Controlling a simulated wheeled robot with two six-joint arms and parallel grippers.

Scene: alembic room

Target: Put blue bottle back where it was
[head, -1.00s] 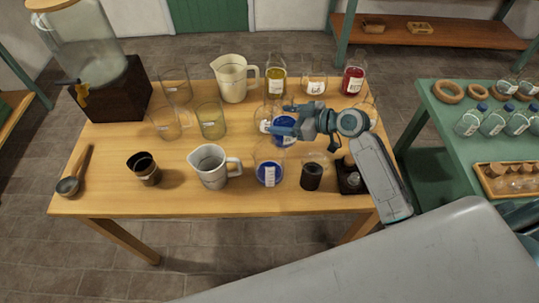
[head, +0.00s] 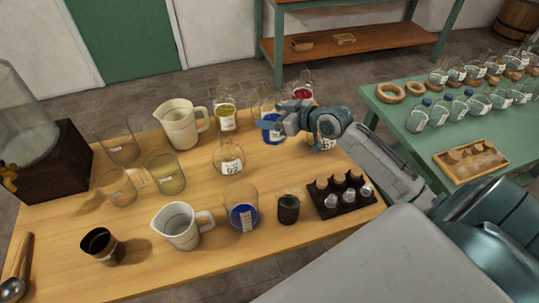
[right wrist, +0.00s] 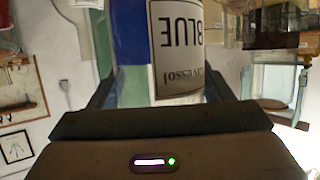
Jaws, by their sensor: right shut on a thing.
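The blue bottle (head: 271,131) is in my right gripper (head: 277,123), over the back right part of the wooden table. In the right wrist view the bottle (right wrist: 133,60) fills the space between the fingers, with a label reading BLUE upside down. The right gripper is shut on it. I cannot tell if its base touches the table. Another flask with blue liquid (head: 243,216) stands at the table's front. My left gripper is not in view.
Near the held bottle stand a yellow flask (head: 225,116), a red flask (head: 302,92) and a clear round flask (head: 229,160). A dark vial rack (head: 327,211) and dark jar (head: 289,209) are at the front right. A green table (head: 400,103) stands to the right.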

